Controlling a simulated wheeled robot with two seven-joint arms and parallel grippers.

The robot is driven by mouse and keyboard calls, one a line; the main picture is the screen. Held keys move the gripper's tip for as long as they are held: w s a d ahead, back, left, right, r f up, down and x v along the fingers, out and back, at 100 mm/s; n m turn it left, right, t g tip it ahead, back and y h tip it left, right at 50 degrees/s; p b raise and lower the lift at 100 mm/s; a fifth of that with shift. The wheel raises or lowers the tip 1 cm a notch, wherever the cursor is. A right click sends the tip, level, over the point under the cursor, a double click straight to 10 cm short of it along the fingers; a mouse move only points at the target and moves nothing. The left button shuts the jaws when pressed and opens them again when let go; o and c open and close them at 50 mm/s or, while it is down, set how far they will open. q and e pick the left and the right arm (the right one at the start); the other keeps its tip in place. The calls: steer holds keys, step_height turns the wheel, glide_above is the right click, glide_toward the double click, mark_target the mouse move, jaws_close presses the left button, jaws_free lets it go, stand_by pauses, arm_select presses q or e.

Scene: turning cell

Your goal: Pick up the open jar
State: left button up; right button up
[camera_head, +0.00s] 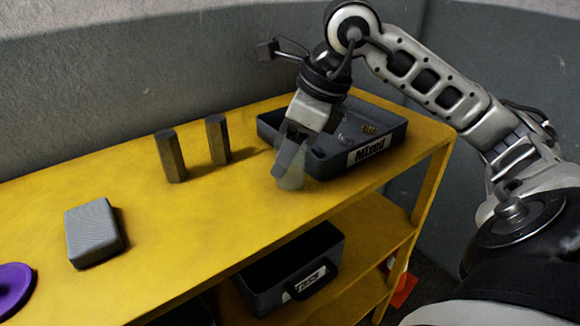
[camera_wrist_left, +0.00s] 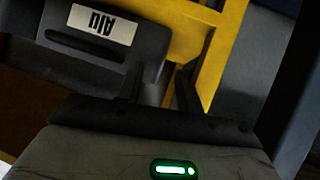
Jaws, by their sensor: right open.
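A pale, see-through jar (camera_head: 290,181) stands on the yellow bench top, just left of the dark tray's front corner. My right gripper (camera_head: 292,157) points down over the jar, its fingers at the jar's upper part. It is open, and the fingers cover the jar's rim, so I cannot tell whether they touch it. My left gripper (camera_wrist_left: 162,86) shows only in the left wrist view, with its two dark fingers apart and nothing seen between them.
A dark tray labelled "Mixed" (camera_head: 395,140) holds small parts. Two dark hexagonal bars (camera_head: 170,157) (camera_head: 218,140) stand left of the jar. A grey block (camera_head: 92,229) and a purple disc (camera_head: 12,287) lie farther left. A labelled bin (camera_head: 268,296) sits on the lower shelf, near my left gripper.

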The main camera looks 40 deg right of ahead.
steer(key=shift+w+a+f, duration=0.15)
steer(key=shift+w+f, duration=0.05)
steer(key=shift+f, duration=0.4)
steer(key=c, duration=0.7)
steer(key=shift+r, duration=0.15)
